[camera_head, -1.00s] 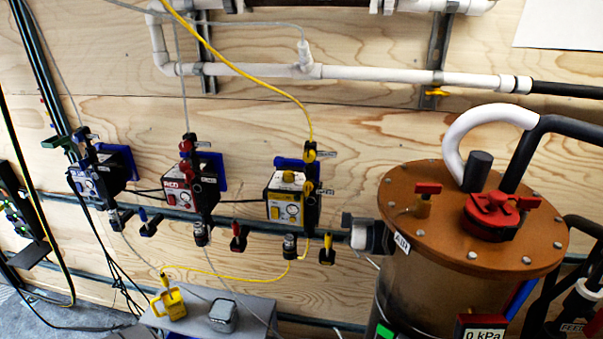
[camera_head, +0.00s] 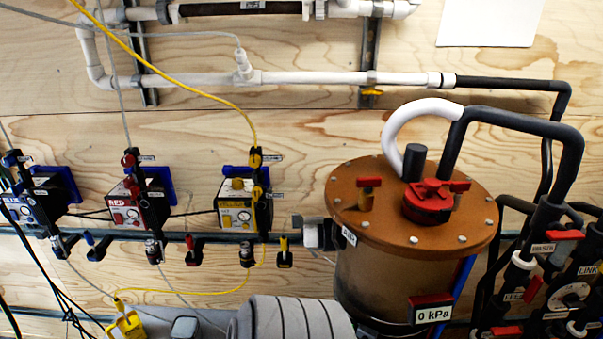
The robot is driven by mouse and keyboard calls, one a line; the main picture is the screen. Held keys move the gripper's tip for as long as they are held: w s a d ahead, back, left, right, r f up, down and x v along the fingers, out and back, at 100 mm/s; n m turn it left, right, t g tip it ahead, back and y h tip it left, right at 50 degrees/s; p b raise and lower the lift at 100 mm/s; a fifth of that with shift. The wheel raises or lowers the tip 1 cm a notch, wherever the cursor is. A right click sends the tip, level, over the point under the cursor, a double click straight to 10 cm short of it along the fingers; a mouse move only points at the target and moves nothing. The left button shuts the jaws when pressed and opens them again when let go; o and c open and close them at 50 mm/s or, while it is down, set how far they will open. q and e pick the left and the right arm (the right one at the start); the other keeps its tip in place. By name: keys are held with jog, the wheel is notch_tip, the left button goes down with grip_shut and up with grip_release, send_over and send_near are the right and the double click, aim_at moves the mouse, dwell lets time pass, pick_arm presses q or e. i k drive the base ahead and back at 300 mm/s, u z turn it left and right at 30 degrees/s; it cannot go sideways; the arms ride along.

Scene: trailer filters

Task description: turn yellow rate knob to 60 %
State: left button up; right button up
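The yellow pump box (camera_head: 232,216) hangs on the wooden wall, left of the brown-lidded tank. Neither gripper is in view.
A red pump (camera_head: 126,214) and a blue pump (camera_head: 40,198) hang to the left on the same dark rail. The tank lid (camera_head: 412,220) with red valves is to the right. A yellow hose (camera_head: 170,77) runs down to the yellow valve post. A yellow jug (camera_head: 128,325) stands below.

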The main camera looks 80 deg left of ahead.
aim_at(237, 183)
jog(key=k, duration=1.45)
jog(key=u, duration=1.15)
